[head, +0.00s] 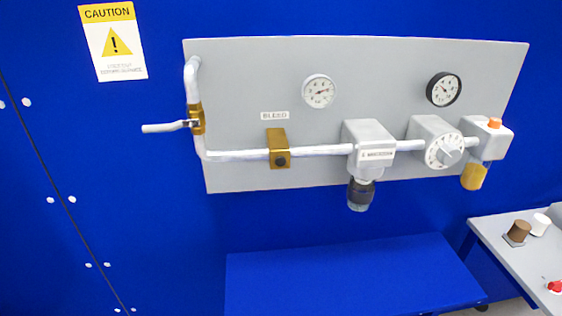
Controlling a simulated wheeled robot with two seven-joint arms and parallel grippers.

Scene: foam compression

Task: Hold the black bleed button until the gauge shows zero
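The black bleed button (281,161) sits on the front of a brass block (279,137) on the pipe, under a label reading BLEED (274,116). Neither of my grippers shows in the head view, and nothing touches the button.
A lever valve (172,127) sticks out left on the pipe (235,155). A regulator body (369,142) with a dark lower knob (360,194), a white dial (445,151) and an orange-topped unit (489,137) are to the right. A blue bench (350,275) stands below. A grey side table (505,250) is at lower right.

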